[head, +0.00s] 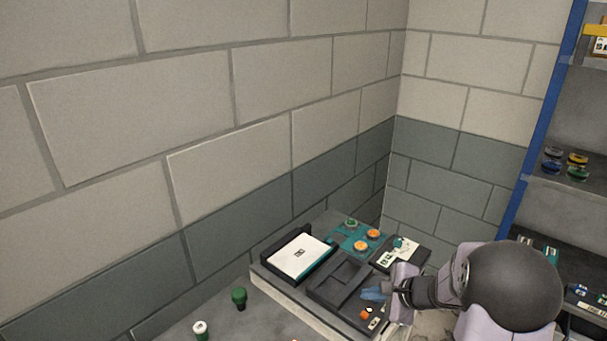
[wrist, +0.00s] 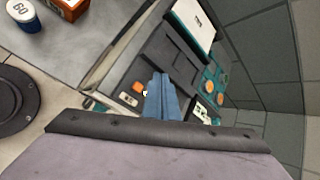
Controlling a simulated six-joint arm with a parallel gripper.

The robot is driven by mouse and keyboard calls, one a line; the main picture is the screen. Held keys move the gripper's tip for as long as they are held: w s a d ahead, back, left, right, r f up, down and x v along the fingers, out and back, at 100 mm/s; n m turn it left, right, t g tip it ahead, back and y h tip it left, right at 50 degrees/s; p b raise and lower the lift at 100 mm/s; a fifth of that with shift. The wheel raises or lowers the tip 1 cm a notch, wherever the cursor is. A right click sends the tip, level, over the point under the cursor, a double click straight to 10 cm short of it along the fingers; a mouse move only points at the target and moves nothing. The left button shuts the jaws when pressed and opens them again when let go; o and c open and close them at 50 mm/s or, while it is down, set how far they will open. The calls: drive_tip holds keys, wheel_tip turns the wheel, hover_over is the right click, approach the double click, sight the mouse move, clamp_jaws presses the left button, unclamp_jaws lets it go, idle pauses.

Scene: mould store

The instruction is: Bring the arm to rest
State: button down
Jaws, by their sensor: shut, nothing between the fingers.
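My gripper (head: 374,294) has blue fingers that are shut and empty. In the head view it hangs at the right side of a grey bench board, over or close to a dark tray-like block (head: 341,275). In the wrist view the shut fingers (wrist: 160,80) point toward the same dark block (wrist: 165,57). I cannot tell the exact gap between the fingertips and the block. My arm hides part of the board's right side.
On the board are a white-topped box (head: 300,257), a teal panel with orange and green knobs (head: 359,238) and a small orange knob (wrist: 138,87). A green-capped item (head: 239,297) and a white-topped cylinder (head: 200,329) stand left. Blue-framed shelves (head: 535,130) rise right; block walls enclose the corner.

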drive_tip(key=s+a+f+n+g, duration=0.1)
drive_tip(key=s+f+n+g, duration=0.2)
drive_tip(key=s, duration=0.5)
drive_tip(key=s+a+f+n+g+h, duration=0.1)
drive_tip(key=s+n+g, duration=0.2)
drive_tip(key=s+n, duration=0.3)
drive_tip(key=s+a+f+n+g, duration=0.1)
drive_tip(key=s+f+n+g, duration=0.15)
drive_tip(key=s, duration=0.65)
drive_tip(key=s+r+n+g+h, duration=0.1)
drive_tip(key=s+r+n+h, duration=0.2)
drive_tip(key=s+n, duration=0.3)
drive_tip(key=w+a+r+n+t, duration=0.1)
drive_tip(key=a, duration=0.1)
drive_tip(key=w+a+r+n, duration=0.1)
drive_tip(key=a+r+n, duration=0.1)
drive_tip(key=shift+w+r+t, duration=0.2)
drive_tip(key=shift+w+t, duration=0.15)
drive_tip(key=shift+w, duration=0.05)
